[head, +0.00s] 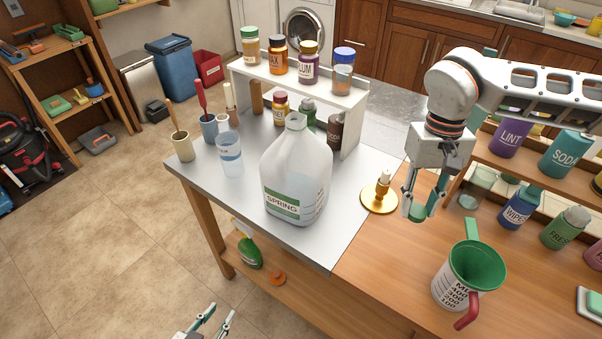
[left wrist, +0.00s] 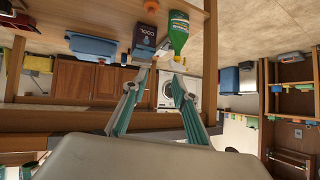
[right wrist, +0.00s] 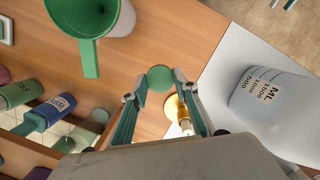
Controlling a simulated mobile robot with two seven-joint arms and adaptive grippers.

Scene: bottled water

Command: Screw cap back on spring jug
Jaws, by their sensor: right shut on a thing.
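The spring jug (head: 297,180) is a large clear plastic jug with a green SPRING label. It stands upright on the grey metal table top, its mouth uncapped. It also shows at the right of the right wrist view (right wrist: 268,98). My right gripper (head: 421,208) is shut on a round green cap (right wrist: 160,78), right of the jug above the wooden counter. The cap also shows in the head view (head: 417,212). My left gripper (head: 218,318) is open and empty, low at the bottom edge of the head view. It also shows in the left wrist view (left wrist: 163,72).
A brass candle holder (head: 379,197) stands between the jug and my right gripper. A measuring jug with a green funnel (head: 476,266) stands on the counter at right. Cups (head: 229,155) stand left of the jug. A white shelf (head: 352,110) with bottles is behind it.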

